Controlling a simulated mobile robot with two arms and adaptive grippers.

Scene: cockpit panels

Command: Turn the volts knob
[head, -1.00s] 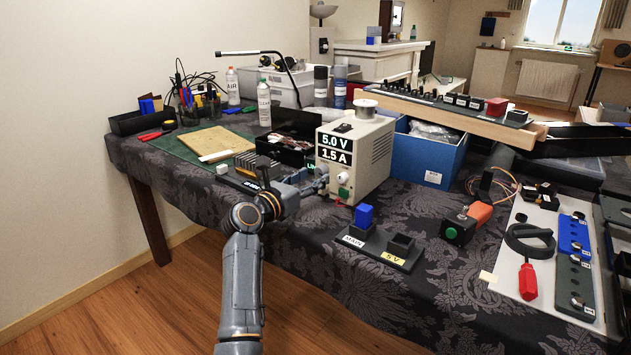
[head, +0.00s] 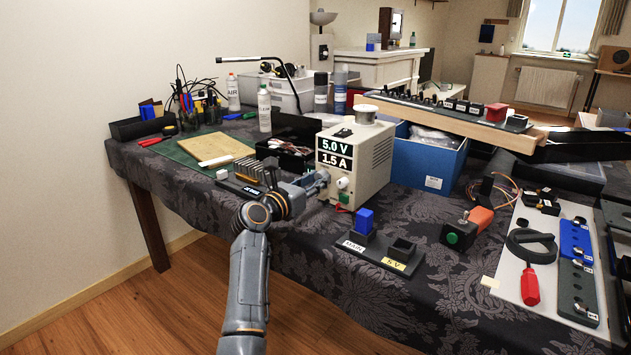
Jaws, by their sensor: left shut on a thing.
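The beige power supply (head: 368,165) stands on the cloth-covered table, with a display reading 5.0 V and 1.5 A. Its front face has a white knob (head: 342,183) at the lower right. My left gripper (head: 322,179) reaches in from the left to the lower left of the front face, just below the display. It is shut on a small knob there, which its fingers mostly hide. I cannot read the knob's label. My right gripper is not in view.
A black base with a blue block (head: 365,220) and a 5 V label sits in front of the supply. A blue bin (head: 428,160) stands behind it to the right. A green button box (head: 458,234) and a white board (head: 510,270) with a red screwdriver lie further right.

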